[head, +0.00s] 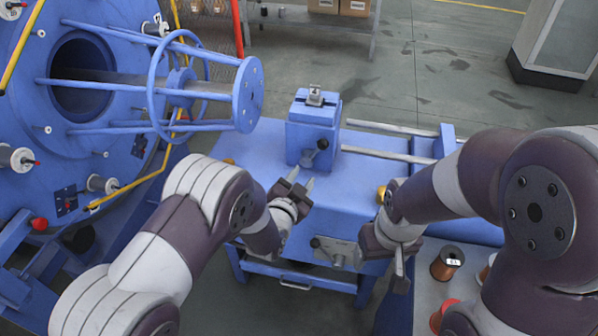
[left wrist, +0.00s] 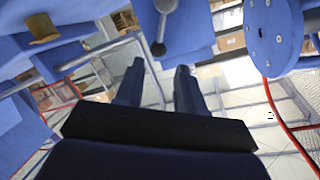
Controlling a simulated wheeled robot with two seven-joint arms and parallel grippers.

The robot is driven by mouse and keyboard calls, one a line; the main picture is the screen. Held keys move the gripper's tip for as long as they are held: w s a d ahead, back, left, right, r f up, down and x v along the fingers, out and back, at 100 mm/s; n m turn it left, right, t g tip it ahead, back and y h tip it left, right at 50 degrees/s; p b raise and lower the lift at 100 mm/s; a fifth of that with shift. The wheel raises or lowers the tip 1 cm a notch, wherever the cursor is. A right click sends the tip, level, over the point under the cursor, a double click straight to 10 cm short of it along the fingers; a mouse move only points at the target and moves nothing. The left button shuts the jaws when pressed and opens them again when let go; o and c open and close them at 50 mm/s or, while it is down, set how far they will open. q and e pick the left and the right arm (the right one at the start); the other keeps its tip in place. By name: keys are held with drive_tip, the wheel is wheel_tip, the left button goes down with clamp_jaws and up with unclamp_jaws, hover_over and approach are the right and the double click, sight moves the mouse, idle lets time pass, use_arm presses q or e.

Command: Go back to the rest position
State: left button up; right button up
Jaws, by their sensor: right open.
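My left gripper (head: 301,180) is over the blue machine bench, just in front of the blue block with the lever. In the left wrist view its two dark fingers (left wrist: 160,72) stand apart with nothing between them. My right gripper (head: 402,272) hangs at the bench's front right edge, left of the spools. It is open, its fingers are seen nearly edge-on, and I see nothing held in it. Both arms are bent and reach forward over the bench.
The blue block (head: 313,135) carries a black-knobbed lever (head: 318,150). A blue ring cage (head: 185,88) juts from the large blue disc at left. A copper spool (head: 447,263) and other spools stand on a grey surface at lower right. The floor behind is mostly clear.

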use_arm(q)
drive_tip(key=shift+s, duration=0.1)
drive_tip(key=s+a+f+n+g+y, duration=0.2)
drive_tip(key=s+a+f+g+y, duration=0.1)
drive_tip(key=s+f+g, duration=0.4)
drive_tip(key=s+a+n+g+y, duration=0.2)
drive_tip(key=s+a+n+g, duration=0.1)
drive_tip(key=s+a, duration=0.25)
drive_tip(key=s+a+r+n+g, duration=0.1)
drive_tip(key=s+a+r+n, duration=0.2)
drive_tip(key=s+a+r, duration=0.2)
drive_tip(key=s+a+r+n+g+y, duration=0.1)
drive_tip(key=s+a+r+n+g, duration=0.1)
drive_tip(key=s+a+r, duration=0.4)
drive_tip(key=a+n, duration=0.1)
drive_tip(key=a, duration=0.3)
drive_tip(key=shift+a+r+y, duration=0.2)
drive_tip(key=shift+a+y, duration=0.05)
drive_tip(key=shift+y, duration=0.05)
drive_tip(key=shift+s, duration=0.15)
